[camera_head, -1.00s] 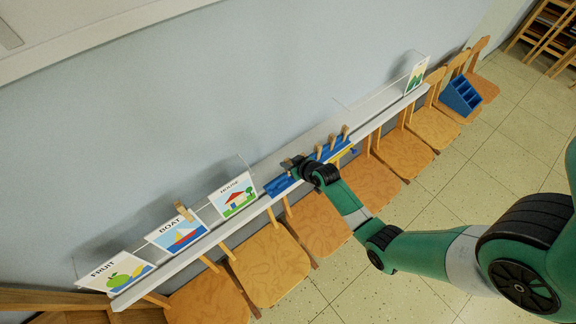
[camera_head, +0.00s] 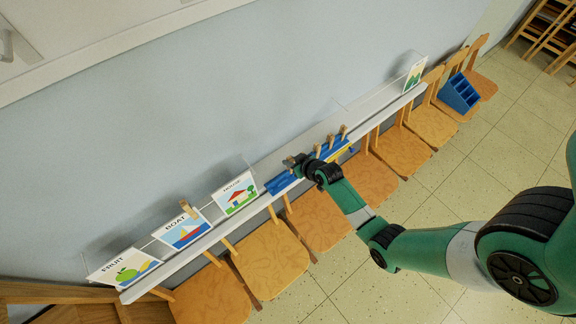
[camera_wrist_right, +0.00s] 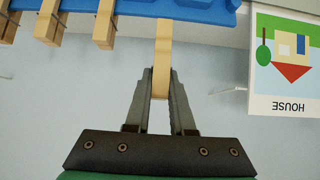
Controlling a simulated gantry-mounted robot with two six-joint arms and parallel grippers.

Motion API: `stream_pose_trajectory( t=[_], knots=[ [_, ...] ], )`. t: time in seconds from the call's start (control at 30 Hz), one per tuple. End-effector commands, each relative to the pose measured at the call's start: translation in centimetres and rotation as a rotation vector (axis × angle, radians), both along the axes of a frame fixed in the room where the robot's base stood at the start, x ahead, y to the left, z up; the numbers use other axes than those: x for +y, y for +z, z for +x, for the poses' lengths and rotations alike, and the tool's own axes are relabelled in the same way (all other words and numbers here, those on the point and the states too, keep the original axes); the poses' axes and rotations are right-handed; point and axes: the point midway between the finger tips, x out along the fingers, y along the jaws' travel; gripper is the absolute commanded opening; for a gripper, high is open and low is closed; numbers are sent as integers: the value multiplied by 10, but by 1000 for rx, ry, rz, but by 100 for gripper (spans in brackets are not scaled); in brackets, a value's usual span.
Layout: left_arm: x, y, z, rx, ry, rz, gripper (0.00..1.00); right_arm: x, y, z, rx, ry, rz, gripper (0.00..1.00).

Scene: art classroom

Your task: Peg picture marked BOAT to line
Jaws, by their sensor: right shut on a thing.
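The BOAT picture (camera_head: 184,233), a white card with a sailboat, stands on the white ledge between the FRUIT and HOUSE pictures. A wooden peg (camera_head: 188,209) sits at its top edge. My right gripper (camera_head: 294,162) is at the left part of the blue peg rack (camera_head: 280,184). In the right wrist view, the right gripper (camera_wrist_right: 160,88) is shut on a wooden peg (camera_wrist_right: 162,48), whose far end is at the blue rack's edge. I cannot tell whether this peg is free of the rack. A thin line (camera_wrist_right: 226,91) shows beside it. My left gripper is out of view.
The FRUIT picture (camera_head: 124,270) is at the ledge's left end, and the HOUSE picture (camera_head: 236,193) is near the rack. Several other pegs (camera_wrist_right: 104,24) stand in the rack. Chairs (camera_head: 268,258) line the ledge's front. A green picture (camera_head: 414,75) is at the far end.

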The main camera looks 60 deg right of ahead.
Motion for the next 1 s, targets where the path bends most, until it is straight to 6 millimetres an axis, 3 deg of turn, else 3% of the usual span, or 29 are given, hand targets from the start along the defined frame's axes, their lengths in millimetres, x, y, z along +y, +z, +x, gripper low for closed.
stream_pose_trajectory(
  t=[0.43,1.0],
  knots=[
    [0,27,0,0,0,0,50,16,9,-30,0,-1,1,0],
    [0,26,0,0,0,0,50,16,8,-32,-1,-1,0,0]
  ],
)
